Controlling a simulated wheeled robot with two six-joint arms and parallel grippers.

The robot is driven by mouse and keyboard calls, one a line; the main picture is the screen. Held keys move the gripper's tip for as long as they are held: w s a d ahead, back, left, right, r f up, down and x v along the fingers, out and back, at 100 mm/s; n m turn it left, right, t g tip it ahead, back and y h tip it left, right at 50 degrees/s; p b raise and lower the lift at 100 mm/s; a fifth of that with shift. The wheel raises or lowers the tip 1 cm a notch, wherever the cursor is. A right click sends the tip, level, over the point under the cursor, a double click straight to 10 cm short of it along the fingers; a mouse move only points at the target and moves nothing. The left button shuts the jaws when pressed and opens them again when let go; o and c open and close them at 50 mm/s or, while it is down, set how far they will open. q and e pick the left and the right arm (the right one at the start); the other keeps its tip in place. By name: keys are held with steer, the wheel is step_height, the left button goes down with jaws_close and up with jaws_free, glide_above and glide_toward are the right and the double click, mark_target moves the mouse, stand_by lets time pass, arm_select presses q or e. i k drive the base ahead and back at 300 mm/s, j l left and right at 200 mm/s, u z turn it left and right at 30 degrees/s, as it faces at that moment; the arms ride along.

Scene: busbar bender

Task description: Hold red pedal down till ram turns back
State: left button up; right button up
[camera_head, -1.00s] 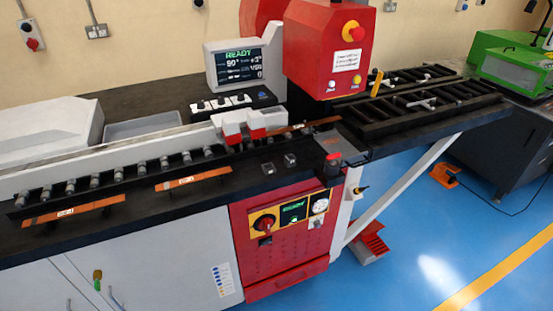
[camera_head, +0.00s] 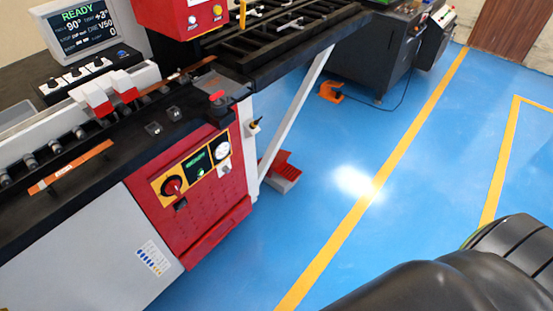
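The red pedal (camera_head: 283,167) sits on the blue floor beside the machine's right end, partly behind the white diagonal leg; it has a grey base. The ram itself I cannot make out; the red press head (camera_head: 180,18) is cut off by the top edge. The display (camera_head: 82,28) reads READY, 90° and +3°. A dark, rounded part of my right arm fills the lower right corner, well apart from the pedal. Neither gripper's fingers show in this view.
An orange pedal (camera_head: 331,91) with a cable lies farther back on the floor by a dark cabinet (camera_head: 375,55). The red control panel (camera_head: 195,185) fronts the bench. The blue floor (camera_head: 330,200) right of the pedal is clear, crossed by a yellow line.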

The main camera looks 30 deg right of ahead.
mark_target(289, 172)
steer(key=i+l, duration=0.15)
steer(key=l, duration=0.2)
steer(key=i+l, duration=0.15)
steer(key=l, duration=0.2)
steer(key=i+l, duration=0.15)
steer(key=l, duration=0.2)
steer(key=i+l, duration=0.15)
steer(key=l, duration=0.25)
steer(key=i+l+u, duration=0.1)
steer(key=l, duration=0.25)
steer(key=i+l, duration=0.2)
steer(key=l, duration=0.15)
steer(key=i+l, duration=0.15)
steer(key=l, duration=0.2)
steer(key=i+l, duration=0.15)
steer(key=l, duration=0.25)
